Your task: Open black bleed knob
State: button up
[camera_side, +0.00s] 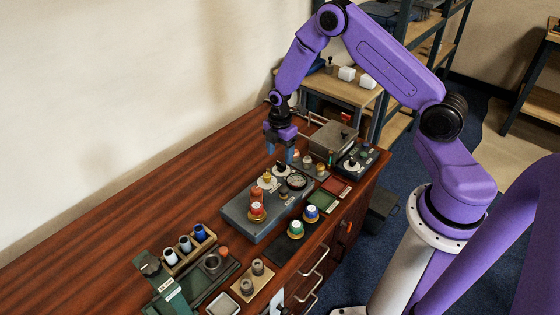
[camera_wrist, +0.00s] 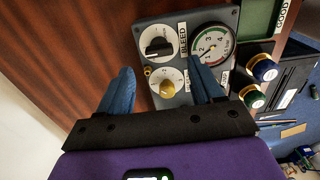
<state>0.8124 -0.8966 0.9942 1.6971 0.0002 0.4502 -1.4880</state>
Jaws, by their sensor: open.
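The black bleed knob (camera_wrist: 158,46) sits on a white dial beside the BLEED label (camera_wrist: 183,40) on a grey panel (camera_wrist: 228,15). In the side view the knob (camera_side: 281,170) is at the panel's far end. A brass-yellow knob (camera_wrist: 167,89) is on a second white dial, nearer my gripper in the wrist view. My gripper (camera_wrist: 162,69) is open and empty, its blue fingers apart. The bleed knob shows beyond and between the fingertips, not touched. In the side view my gripper (camera_side: 280,156) points down above the panel's far end.
A round gauge (camera_wrist: 212,44) is beside the bleed dial. Red-orange (camera_side: 257,210), green (camera_side: 296,229) and blue (camera_side: 311,213) capped parts stand nearby. A grey box (camera_side: 333,138) and another knobbed unit (camera_side: 357,161) are behind. The wooden bench left of the panel is clear.

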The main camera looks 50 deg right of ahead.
aim_at(280, 164)
jog(key=shift+f, duration=2.05)
jog(key=c, duration=1.1)
